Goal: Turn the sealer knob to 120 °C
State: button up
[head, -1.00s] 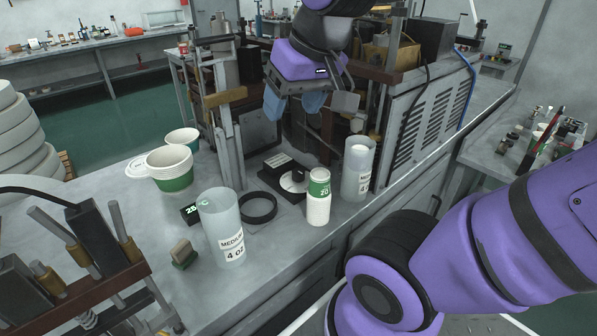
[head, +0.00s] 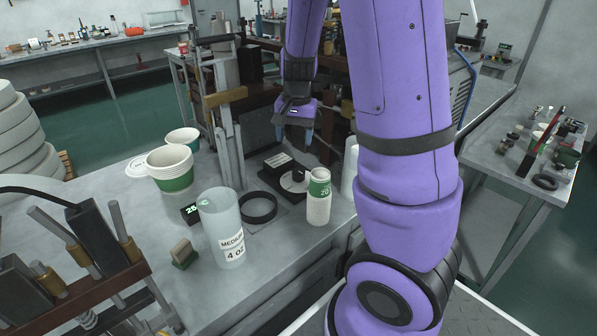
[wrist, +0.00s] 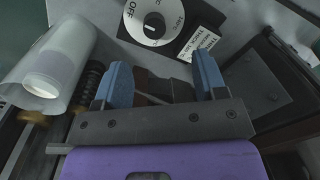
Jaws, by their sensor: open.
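The sealer knob is a small dark knob (wrist: 154,24) at the middle of a white dial (wrist: 136,28), with OFF printed on it in the wrist view. In the head view the white dial (head: 290,181) sits on a black base on the bench, behind the white cup stack. My gripper (head: 294,137) is above and behind the dial, fingers pointing down. In the wrist view my gripper (wrist: 163,72) has its two blue fingers wide apart, with nothing held. The dial lies beyond the fingertips, apart from them. A small display (head: 190,213) shows green digits, hard to read.
A clear tube (head: 221,230) marked 4 OZ, a black ring (head: 258,207) and bowls (head: 170,168) stand to the left. Another clear tube (wrist: 52,70) stands close left of my gripper.

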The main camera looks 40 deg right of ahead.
aim_at(298, 172)
jog(key=shift+m, duration=0.4)
jog(key=f, duration=0.4)
jog(key=d+f, duration=0.1)
jog(key=f, duration=0.7)
jog(key=shift+w+d+f, duration=0.3)
jog(key=shift+d, duration=0.05)
jog(key=shift+c, duration=0.4)
jog(key=c, duration=0.8)
jog(key=shift+c, duration=0.2)
